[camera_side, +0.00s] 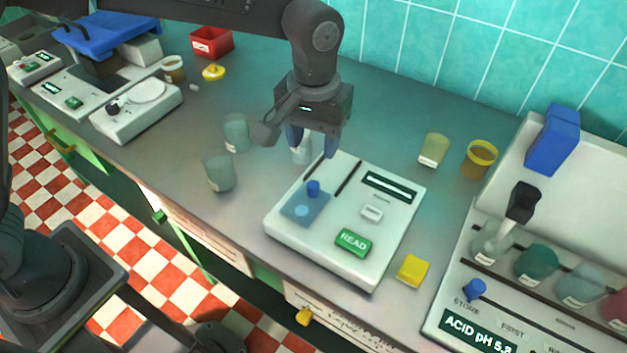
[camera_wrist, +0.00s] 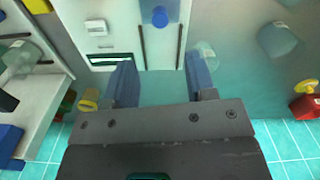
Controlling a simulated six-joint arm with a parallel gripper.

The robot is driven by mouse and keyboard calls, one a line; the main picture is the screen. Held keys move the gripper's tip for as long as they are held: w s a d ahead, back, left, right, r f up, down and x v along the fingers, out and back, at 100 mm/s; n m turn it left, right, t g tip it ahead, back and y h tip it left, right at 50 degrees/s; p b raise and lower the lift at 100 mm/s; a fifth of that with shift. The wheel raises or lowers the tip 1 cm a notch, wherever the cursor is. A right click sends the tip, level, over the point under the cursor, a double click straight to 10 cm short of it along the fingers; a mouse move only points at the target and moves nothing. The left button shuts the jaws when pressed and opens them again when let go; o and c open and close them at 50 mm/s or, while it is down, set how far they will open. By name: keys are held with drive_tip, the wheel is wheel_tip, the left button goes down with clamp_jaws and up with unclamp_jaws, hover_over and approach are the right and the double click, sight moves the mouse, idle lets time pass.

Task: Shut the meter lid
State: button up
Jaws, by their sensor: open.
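The white meter (camera_side: 283,231) sits on the grey bench, with a green READ button (camera_side: 353,242) on its front. A blue, see-through panel, likely the lid (camera_side: 293,212), lies on its top at left, with a blue knob (camera_side: 313,187) at its back edge. A pale round spot shows through the panel. Two dark rails run behind it. My gripper (camera_side: 312,146) is open and empty, above the meter's back edge and apart from the knob. In the wrist view the knob (camera_wrist: 160,16) is at the top, beyond my open fingers (camera_wrist: 160,62); the panel is mostly out of frame.
A clear beaker (camera_side: 301,152) stands close behind the meter, near one finger. Two more glass beakers (camera_side: 220,173) stand left. A yellow block (camera_side: 413,270) sits at the front right corner. A pH station (camera_side: 500,290) stands right. Bench between left beakers and scale is clear.

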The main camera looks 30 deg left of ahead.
sight(313, 184)
wheel_tip(313, 184, down, 11)
drive_tip(key=shift+r, duration=0.1)
drive_tip(key=shift+c, duration=0.3)
clamp_jaws()
idle(0.4)
